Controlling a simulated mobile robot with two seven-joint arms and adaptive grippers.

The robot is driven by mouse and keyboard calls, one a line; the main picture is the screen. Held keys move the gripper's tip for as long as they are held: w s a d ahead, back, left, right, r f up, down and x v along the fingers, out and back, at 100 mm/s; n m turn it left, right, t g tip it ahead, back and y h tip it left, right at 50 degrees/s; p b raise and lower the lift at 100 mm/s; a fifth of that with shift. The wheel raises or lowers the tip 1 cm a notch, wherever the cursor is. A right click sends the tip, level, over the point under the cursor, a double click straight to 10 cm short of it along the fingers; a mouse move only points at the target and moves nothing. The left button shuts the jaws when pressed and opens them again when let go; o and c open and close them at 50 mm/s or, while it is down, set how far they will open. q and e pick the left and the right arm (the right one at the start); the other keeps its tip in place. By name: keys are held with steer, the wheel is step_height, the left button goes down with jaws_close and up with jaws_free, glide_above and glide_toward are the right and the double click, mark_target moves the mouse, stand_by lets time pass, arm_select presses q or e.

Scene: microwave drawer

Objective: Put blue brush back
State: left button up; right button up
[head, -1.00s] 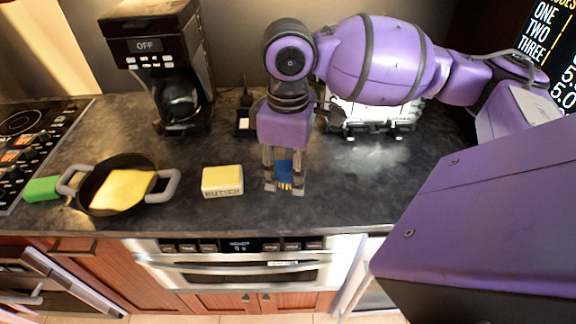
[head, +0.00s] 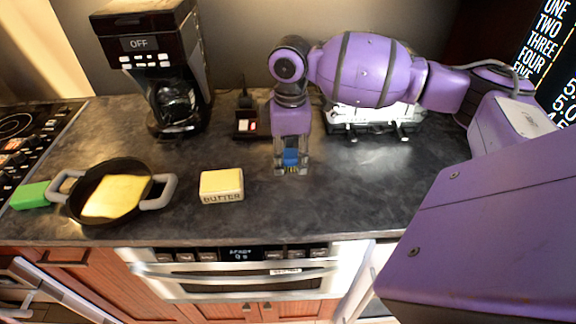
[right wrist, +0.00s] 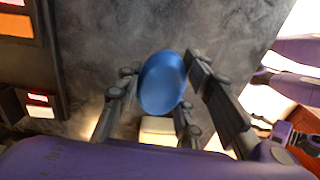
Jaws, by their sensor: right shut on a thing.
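The blue brush (head: 290,157) is between the fingers of my right gripper (head: 291,171), over the counter to the right of the butter. My right gripper is shut on it and points down. In the right wrist view the brush (right wrist: 162,83) shows as a smooth blue oval end between the dark fingers; its lower part is hidden there. I cannot tell how high it is above the counter. My left gripper is not in view.
A small dark holder (head: 240,133) with red and white items stands at the back, left of my right gripper. Butter (head: 222,186), a pan (head: 75,207), a green block (head: 31,196) and a coffee maker (head: 150,60) are further left. The front right counter (head: 350,200) is clear.

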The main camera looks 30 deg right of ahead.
mark_target(289, 176)
steer(key=shift+w+d+f, duration=0.15)
steer(key=shift+w+f, duration=0.2)
steer(key=shift+f, duration=0.1)
step_height(289, 176, down, 3)
steer(key=shift+w+d+f, duration=0.1)
steer(key=shift+w+f, duration=0.05)
steer(key=o, duration=1.3)
steer(key=shift+f, duration=0.15)
